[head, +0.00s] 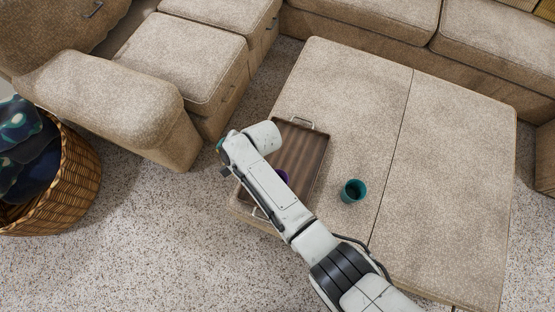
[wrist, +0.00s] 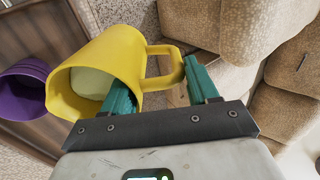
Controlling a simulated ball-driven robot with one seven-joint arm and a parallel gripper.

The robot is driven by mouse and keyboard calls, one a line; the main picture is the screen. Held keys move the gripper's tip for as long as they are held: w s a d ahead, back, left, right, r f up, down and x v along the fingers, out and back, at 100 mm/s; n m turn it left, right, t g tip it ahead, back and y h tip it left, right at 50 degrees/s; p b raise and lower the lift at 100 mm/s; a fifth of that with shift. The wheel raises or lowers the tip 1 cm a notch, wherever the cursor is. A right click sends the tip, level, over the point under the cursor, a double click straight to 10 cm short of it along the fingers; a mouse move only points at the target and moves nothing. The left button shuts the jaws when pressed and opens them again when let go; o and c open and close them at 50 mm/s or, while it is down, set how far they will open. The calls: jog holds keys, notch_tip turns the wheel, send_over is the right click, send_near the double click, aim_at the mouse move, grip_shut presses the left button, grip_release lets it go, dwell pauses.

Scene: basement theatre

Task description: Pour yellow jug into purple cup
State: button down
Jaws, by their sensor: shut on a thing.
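The yellow jug (wrist: 122,48) fills the upper middle of the wrist view. It is tilted, with its mouth toward the lower left, and something pale shows inside it. My gripper (wrist: 157,74) has its teal fingers on either side of the jug's handle and is shut on the jug. In the head view only a sliver of the purple cup (head: 283,176) shows beside my arm, over the wooden tray (head: 303,150). My arm hides the jug and gripper there.
A teal cup (head: 352,191) stands on the beige ottoman (head: 440,180), right of the tray. The tray has metal handles. A sofa (head: 190,55) lies behind on the left, and a wicker basket (head: 62,195) with cloth stands at far left. The ottoman's right half is clear.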

jog(key=shift+s+d+r+y, duration=0.15)
jog(key=shift+d+r+y, duration=0.25)
jog(key=shift+r, duration=0.05)
jog(key=shift+s+d+f+t+y+b, duration=0.1)
jog(key=shift+d+f+t+y+b, duration=0.3)
jog(key=shift+b, duration=0.4)
jog(key=shift+s+d+f+y+b, duration=0.15)
jog(key=shift+d+f+y+b, duration=0.25)
jog(key=shift+b, duration=0.35)
jog(key=shift+s+d+r+t+y+b, duration=0.2)
jog(key=shift+d+r+t+y+b, duration=0.15)
jog(key=shift+d+r+y+b, duration=0.45)
jog(key=shift+s+d+r+t+y+b, duration=0.3)
jog(key=shift+y+b, duration=0.3)
jog(key=shift+b, duration=0.5)
dwell(1.1)
